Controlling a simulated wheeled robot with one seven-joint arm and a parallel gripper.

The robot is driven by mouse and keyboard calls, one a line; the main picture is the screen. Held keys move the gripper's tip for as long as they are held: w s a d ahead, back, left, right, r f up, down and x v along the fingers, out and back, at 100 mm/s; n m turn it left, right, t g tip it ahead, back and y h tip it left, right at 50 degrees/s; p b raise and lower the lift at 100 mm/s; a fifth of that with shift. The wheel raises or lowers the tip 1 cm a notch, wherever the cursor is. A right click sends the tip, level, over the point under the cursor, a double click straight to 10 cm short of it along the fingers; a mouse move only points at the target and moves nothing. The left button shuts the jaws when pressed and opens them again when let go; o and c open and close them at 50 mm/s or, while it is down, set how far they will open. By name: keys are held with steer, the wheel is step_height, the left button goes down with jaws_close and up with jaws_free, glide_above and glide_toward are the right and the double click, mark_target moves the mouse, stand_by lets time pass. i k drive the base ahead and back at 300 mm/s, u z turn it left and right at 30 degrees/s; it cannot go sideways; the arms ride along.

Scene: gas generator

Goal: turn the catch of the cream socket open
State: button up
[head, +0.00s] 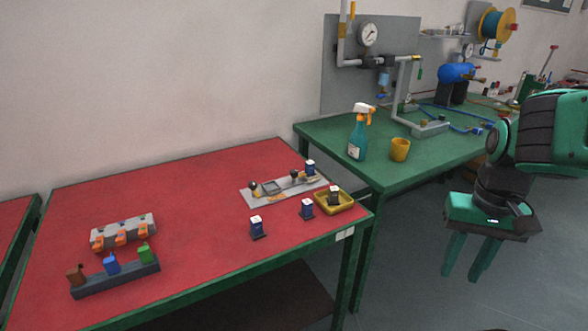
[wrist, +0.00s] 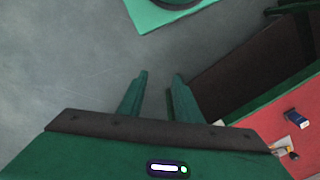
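I cannot clearly pick out a cream socket or its catch at this size. A pale block (head: 124,232) with several orange catches sits at the left of the red table. A light grey plate (head: 262,199) with small fittings lies at the table's back right; the fittings are too small to tell apart. My gripper (head: 461,277) hangs at the right in the head view, clear of the red table, fingers pointing down. In the wrist view my gripper (wrist: 160,76) shows two parted fingers with nothing between them, over bare floor.
A dark rack (head: 117,278) with brown, blue and green plugs lies before the pale block. Blue-and-white pieces (head: 257,228) and a yellow tray (head: 347,204) stand near the red table's right corner. A spray bottle (head: 358,135) and yellow cup (head: 400,149) stand on the green table.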

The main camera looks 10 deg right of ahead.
mark_target(293, 173)
steer(key=u, duration=0.4)
steer(key=i, duration=0.9)
steer(key=u, duration=0.05)
